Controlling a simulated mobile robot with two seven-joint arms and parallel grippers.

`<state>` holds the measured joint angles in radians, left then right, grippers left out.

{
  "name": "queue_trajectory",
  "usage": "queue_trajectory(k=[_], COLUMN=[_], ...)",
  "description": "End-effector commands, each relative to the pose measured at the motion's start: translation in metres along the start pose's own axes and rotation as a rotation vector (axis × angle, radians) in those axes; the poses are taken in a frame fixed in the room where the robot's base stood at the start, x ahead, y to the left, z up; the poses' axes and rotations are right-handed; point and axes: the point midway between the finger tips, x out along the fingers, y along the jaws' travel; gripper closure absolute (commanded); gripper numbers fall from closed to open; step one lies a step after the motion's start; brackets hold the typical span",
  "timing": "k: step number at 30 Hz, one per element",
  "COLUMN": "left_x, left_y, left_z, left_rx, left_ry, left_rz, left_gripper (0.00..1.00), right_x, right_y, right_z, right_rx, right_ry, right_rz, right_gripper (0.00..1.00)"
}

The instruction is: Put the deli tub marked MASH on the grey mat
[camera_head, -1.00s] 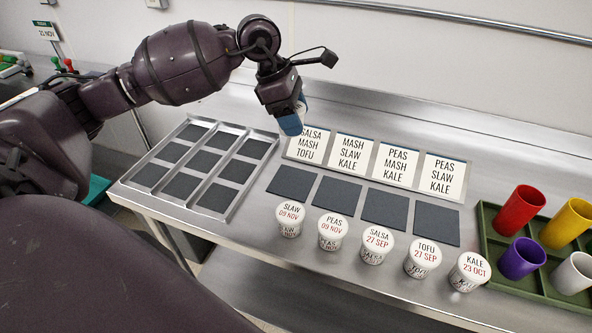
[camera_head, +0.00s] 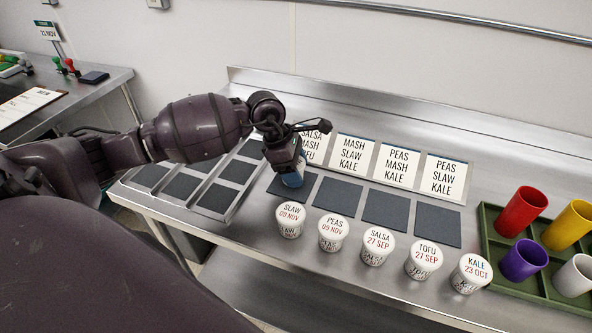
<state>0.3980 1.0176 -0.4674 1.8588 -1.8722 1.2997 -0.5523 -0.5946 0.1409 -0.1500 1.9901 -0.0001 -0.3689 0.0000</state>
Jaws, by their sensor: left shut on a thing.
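My left gripper (camera_head: 293,176) is over the leftmost dark grey mat in front of the cards. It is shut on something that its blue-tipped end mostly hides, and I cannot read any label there. No tub marked MASH can be read in view. Several dark grey mats lie in a row: the leftmost (camera_head: 309,190) is partly covered by my gripper, and the others (camera_head: 336,196), (camera_head: 386,209), (camera_head: 438,223) are bare. My right gripper is not in view.
White tubs marked SLAW (camera_head: 290,220), PEAS (camera_head: 332,232), SALSA (camera_head: 376,246), TOFU (camera_head: 423,259) and KALE (camera_head: 470,273) stand before the mats. Word cards (camera_head: 398,167) stand behind. A metal tray (camera_head: 236,205) is left; a green crate (camera_head: 485,232) with cups is right.

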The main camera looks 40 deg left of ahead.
Motion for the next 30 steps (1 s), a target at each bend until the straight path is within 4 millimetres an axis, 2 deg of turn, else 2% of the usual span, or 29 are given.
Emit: queue_trajectory(k=[3, 14, 15, 19, 30], left_x=[0.008, 0.011, 0.010, 0.010, 0.005], left_y=[0.000, 0.000, 0.000, 0.000, 0.000], left_z=[-0.003, -0.005, -0.004, -0.004, -0.002], left_rx=[0.001, 0.001, 0.001, 0.001, 0.002], left_ry=[-0.001, 0.000, 0.000, 0.000, -0.001], left_rz=[0.002, 0.002, 0.002, 0.002, 0.003], left_gripper=[0.63, 0.63, 0.32, 0.12, 0.12], right_x=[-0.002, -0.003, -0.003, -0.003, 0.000], right_y=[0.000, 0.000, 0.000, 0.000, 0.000], right_z=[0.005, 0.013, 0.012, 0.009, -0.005], right_rx=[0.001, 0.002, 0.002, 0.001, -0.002], right_ry=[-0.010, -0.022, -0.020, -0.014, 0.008], right_rz=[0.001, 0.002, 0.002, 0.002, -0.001], right_gripper=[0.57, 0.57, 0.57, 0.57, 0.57])
